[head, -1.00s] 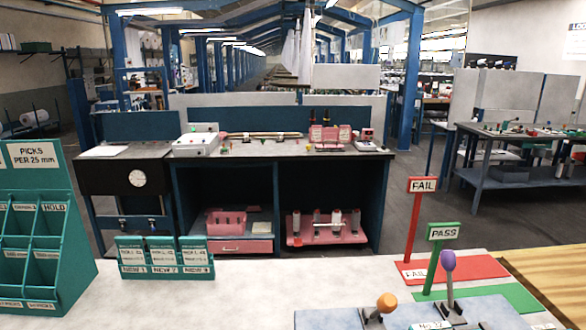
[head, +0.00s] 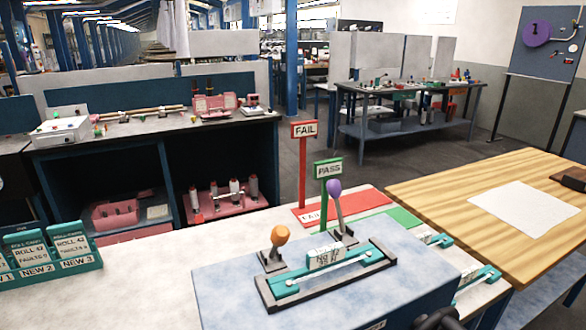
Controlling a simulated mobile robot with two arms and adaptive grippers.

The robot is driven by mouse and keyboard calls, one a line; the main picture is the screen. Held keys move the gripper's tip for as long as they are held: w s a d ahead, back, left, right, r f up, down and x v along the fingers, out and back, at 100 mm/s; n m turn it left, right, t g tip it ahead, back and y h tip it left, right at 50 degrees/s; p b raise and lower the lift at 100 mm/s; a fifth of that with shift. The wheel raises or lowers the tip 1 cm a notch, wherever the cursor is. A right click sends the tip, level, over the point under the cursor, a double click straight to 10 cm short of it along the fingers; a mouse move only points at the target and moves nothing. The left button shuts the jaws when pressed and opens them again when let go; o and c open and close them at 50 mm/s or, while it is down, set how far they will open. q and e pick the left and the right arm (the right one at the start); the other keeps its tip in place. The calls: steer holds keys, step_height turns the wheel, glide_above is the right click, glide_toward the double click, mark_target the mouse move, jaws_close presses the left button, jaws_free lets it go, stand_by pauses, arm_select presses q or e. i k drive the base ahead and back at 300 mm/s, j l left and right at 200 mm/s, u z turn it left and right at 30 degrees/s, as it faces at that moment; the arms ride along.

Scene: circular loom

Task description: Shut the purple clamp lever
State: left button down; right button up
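The purple clamp lever (head: 336,205) has a purple knob on a grey metal arm and stands nearly upright at the back of the blue-grey block (head: 225,300). An orange-knobbed lever (head: 279,238) stands to its left, also raised. In front of both, a teal bar with a white label (head: 326,256) lies in a dark frame. Part of what looks like my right gripper (head: 437,318) shows dark at the bottom edge, well right of and nearer than the purple lever; its fingers cannot be made out. My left gripper is not in view.
A red FAIL sign (head: 304,130) and a green PASS sign (head: 328,168) stand just behind the levers. More teal bars (head: 480,280) lie to the right of the block. A wooden table (head: 430,190) with a white sheet is at right. NEW card holders (head: 45,250) stand left.

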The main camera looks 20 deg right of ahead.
mark_target(333, 186)
steer(key=i+l+z, duration=0.1)
steer(key=l, duration=0.35)
steer(key=i+l+z, duration=0.1)
steer(key=l, duration=0.35)
steer(key=i+l+z, duration=0.1)
steer(key=l, duration=0.35)
steer(key=i, duration=0.05)
